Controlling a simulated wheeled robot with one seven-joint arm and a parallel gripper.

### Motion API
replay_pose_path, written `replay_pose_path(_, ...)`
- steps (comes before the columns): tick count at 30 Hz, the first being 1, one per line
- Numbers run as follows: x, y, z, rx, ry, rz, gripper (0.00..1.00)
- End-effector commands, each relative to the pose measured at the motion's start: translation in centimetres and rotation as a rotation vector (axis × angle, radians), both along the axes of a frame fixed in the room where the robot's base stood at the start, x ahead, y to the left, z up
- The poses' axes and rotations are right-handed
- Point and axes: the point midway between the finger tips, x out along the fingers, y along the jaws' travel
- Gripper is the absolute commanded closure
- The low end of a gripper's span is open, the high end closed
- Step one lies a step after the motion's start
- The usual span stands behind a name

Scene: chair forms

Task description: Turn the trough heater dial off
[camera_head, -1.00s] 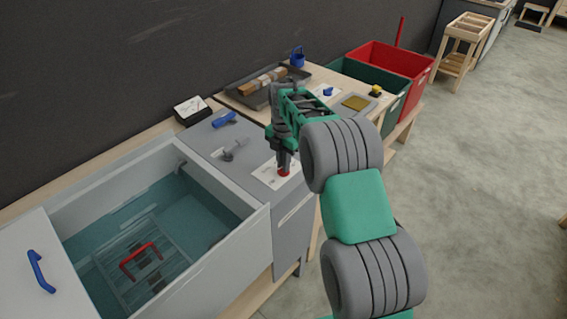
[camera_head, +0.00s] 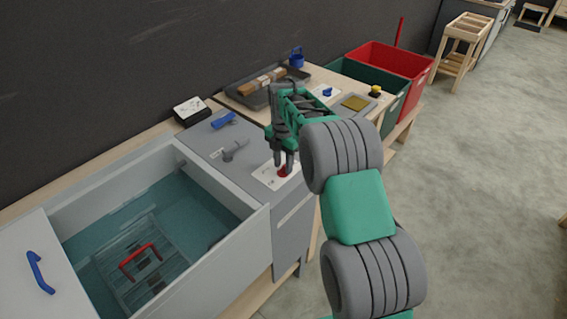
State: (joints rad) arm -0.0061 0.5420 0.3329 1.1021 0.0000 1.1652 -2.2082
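A small red dial (camera_head: 283,172) sits on a white label plate (camera_head: 268,178) on the grey cabinet top beside the trough. My gripper (camera_head: 284,165) points down at the dial. Its two fingers show apart, with the dial at their tips, partly hidden. I cannot tell whether a fingertip still touches it. The trough (camera_head: 170,195) holds water and a rack with a red handle (camera_head: 140,256). Which way the dial points is too small to read.
A grey lever (camera_head: 235,150) and a blue handle (camera_head: 223,119) are on the cabinet left of my gripper. A white lid with a blue handle (camera_head: 40,272) covers the trough's near left. Behind are a tray (camera_head: 245,95), green bin (camera_head: 392,108) and red bin (camera_head: 410,65). Open floor lies right.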

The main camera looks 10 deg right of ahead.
Motion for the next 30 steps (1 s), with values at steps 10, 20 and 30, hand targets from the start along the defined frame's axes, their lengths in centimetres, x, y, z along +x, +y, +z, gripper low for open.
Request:
replay_pose_path(10,0.1,-0.1,5.8,0.0,-0.004,-0.001,0.67)
replay_pose_path(20,0.0,-0.1,7.8,0.0,-0.001,-0.001,0.67)
replay_pose_path(30,-1.3,-0.1,9.3,0.001,-0.022,-0.119,0.67)
